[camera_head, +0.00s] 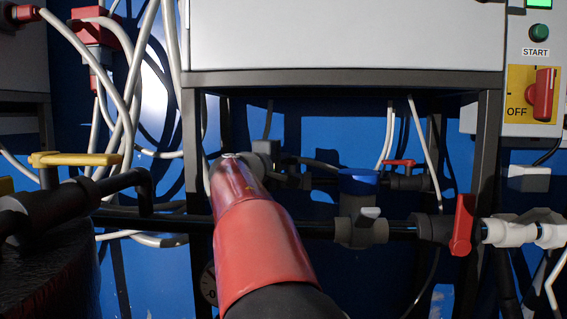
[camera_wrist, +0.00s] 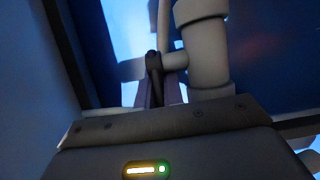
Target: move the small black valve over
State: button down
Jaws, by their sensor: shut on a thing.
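The small black valve (camera_wrist: 153,62) shows in the wrist view as a narrow dark handle on a short grey stub, which branches from a thick grey pipe (camera_wrist: 205,55). My gripper (camera_wrist: 156,88) is shut on this handle, with its fingers on either side. In the head view my red arm reaches up from the bottom centre to the pipework under the cabinet. It hides my gripper and the black valve there. A grey fitting (camera_head: 266,148) shows just right of the arm's far end.
A black pipe (camera_head: 310,229) runs across behind my arm. To the right are a blue-capped fitting (camera_head: 358,182), a red-handled valve (camera_head: 464,225) and a small red lever (camera_head: 398,162). A yellow-handled valve (camera_head: 75,159) is at left.

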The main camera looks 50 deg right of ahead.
jog(key=shift+f, duration=0.1)
jog(key=c, duration=1.8)
grip_release()
jog(key=shift+a, duration=0.1)
jog(key=v, duration=0.7)
jog(key=shift+a+b, duration=0.35)
jog(key=shift+b, duration=0.05)
